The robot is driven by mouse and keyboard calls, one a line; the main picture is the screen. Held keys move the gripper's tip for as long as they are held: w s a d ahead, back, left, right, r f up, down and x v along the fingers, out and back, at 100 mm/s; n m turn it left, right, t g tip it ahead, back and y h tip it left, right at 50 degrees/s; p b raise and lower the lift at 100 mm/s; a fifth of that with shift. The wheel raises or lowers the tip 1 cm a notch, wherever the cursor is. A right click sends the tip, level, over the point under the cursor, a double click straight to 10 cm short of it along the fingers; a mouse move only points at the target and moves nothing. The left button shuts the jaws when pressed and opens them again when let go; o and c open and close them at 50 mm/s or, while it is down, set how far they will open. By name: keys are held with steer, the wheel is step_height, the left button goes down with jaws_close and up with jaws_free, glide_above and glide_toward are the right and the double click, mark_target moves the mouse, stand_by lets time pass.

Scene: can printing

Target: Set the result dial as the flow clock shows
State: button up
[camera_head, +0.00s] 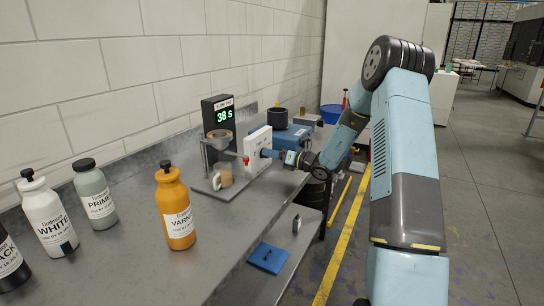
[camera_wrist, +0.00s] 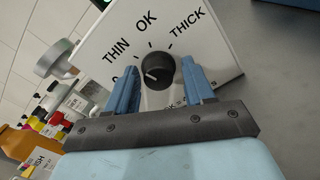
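The flow clock (camera_head: 222,115) is a black box with a green readout that looks like 38 s. The result dial is a dark round knob (camera_wrist: 159,73) on a white panel (camera_wrist: 225,52), marked THIN, OK and THICK. The panel also shows in the head view (camera_head: 257,139), from its side. A light mark on the knob sits on its left half; which label it points at is hard to tell. My gripper (camera_wrist: 160,65) faces the panel, its blue fingers apart on either side of the knob, with gaps visible. In the head view, my gripper (camera_head: 268,154) is at the panel's right face.
A metal funnel cup (camera_head: 218,140) on a stand has a beaker (camera_head: 223,177) below it. White (camera_head: 47,215), grey (camera_head: 95,195) and orange (camera_head: 175,210) bottles stand at the bench's left. A blue box (camera_head: 285,142) and dark pot (camera_head: 277,118) stand behind the panel.

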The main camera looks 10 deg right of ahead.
steer(key=shift+o, duration=0.7)
steer(key=v, duration=1.3)
steer(key=shift+s+d, duration=0.25)
steer(key=shift+d, duration=0.05)
steer(key=shift+f, duration=0.1)
steer(key=w+a+n, duration=0.1)
steer(key=w+a, duration=0.2)
steer(key=w+a+n, duration=0.2)
steer(key=w+a, duration=0.1)
steer(key=a, duration=0.1)
steer(key=w+a+n, duration=0.2)
steer(key=w+a, duration=0.1)
steer(key=a, duration=0.1)
steer(key=shift+w+a, duration=0.1)
steer(key=shift+c, duration=0.4)
